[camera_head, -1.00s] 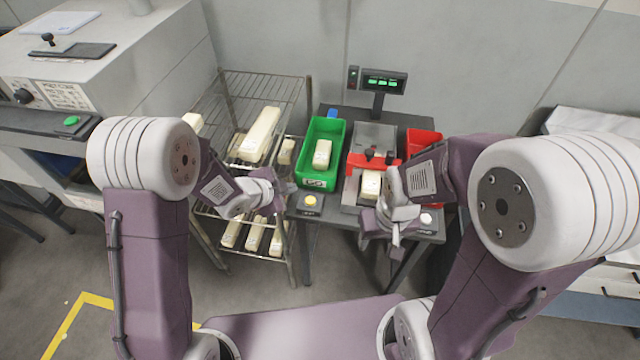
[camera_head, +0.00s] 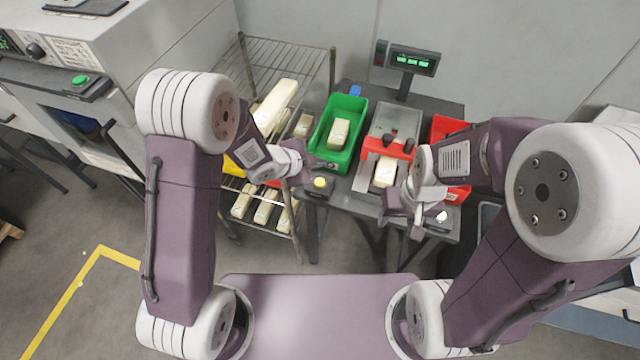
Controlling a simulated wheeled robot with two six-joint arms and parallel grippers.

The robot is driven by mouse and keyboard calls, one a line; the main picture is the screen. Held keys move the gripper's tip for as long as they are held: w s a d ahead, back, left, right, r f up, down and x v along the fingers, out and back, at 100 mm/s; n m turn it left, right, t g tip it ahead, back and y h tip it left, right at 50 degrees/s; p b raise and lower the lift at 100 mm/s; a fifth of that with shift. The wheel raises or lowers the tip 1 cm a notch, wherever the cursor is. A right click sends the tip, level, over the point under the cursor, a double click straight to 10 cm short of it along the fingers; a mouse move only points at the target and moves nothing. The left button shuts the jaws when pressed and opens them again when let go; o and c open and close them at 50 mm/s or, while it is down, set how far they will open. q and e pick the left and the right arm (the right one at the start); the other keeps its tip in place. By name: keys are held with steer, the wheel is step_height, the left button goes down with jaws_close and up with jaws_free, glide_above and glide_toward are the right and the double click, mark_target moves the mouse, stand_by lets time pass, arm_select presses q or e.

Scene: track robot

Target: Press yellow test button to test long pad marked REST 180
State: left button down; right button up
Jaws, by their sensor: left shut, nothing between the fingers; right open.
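The yellow button (camera_head: 320,182) sits on a small dark box at the table's front left corner. My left gripper (camera_head: 318,164) is shut and empty, close above and behind the button in the picture; I cannot tell whether it touches anything. A cream pad (camera_head: 385,172) lies in the grey test fixture (camera_head: 393,122) with the red clamp bar (camera_head: 388,149). Its marking is too small to read. My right gripper (camera_head: 412,212) is open at the fixture's front right, partly covering it. The display (camera_head: 413,61) behind shows green characters that I cannot read.
A green bin (camera_head: 350,108) with a cream pad is left of the fixture, a red bin (camera_head: 448,127) right. A white button (camera_head: 440,217) is at the front right. The wire rack (camera_head: 262,58) at left holds several cream pads. Floor in front is clear.

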mark_target(317, 184)
arm_select(q)
step_height(317, 184, down, 6)
steer(key=b, duration=0.5)
steer(key=shift+f, duration=0.3)
stand_by(1.3)
steer(key=shift+f+b, duration=0.3)
steer(key=shift+b, duration=0.05)
steer(key=shift+f+b, duration=0.45)
stand_by(0.6)
steer(key=shift+r, duration=0.1)
steer(key=shift+r+p, duration=0.75)
steer(key=shift+p, duration=0.05)
